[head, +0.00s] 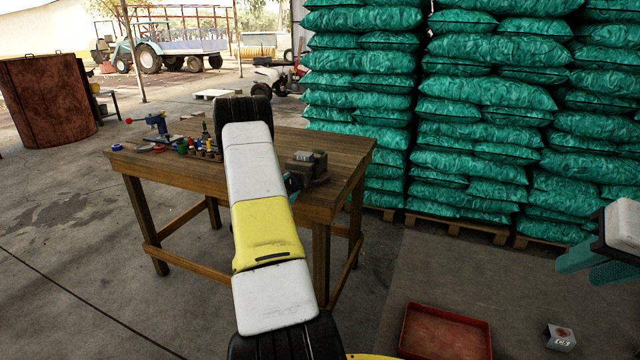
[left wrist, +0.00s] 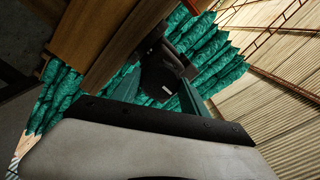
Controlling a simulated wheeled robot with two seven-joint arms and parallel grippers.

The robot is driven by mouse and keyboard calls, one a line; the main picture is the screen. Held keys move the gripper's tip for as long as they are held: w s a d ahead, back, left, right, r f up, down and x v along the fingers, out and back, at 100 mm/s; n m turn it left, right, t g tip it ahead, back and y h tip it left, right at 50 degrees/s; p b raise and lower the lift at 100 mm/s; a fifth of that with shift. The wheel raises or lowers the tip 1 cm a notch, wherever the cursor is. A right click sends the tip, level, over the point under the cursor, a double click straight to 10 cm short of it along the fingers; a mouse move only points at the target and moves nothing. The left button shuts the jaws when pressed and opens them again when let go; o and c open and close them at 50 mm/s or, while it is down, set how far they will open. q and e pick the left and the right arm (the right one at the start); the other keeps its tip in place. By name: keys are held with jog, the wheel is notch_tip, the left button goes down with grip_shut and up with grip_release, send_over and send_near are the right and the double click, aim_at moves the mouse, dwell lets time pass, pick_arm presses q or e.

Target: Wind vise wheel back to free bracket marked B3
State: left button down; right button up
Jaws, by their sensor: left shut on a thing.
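The vise (head: 318,176) is dark and sits at the right end of the wooden workbench. A grey block-like piece (head: 303,157) with a small label is at its top; the label is too small to read. My left gripper (head: 292,184) is at the vise's near left side, mostly hidden behind my arm. In the left wrist view its teal fingers are shut on a dark round part (left wrist: 162,78), seemingly the vise wheel. My right gripper (head: 597,266) is at the right edge, empty, with its teal fingers apart.
A red tray (head: 445,332) and a small grey block (head: 560,337) with a label lie at lower right. Stacked green sacks (head: 480,130) stand behind the bench.

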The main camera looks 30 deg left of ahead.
pick_arm(q)
jog(key=n, duration=0.5)
jog(key=shift+r, duration=0.1)
jog(key=n, duration=0.6)
jog(key=shift+w+n, duration=0.15)
jog(key=shift+n, duration=0.15)
jog(key=c, duration=0.6)
grip_release()
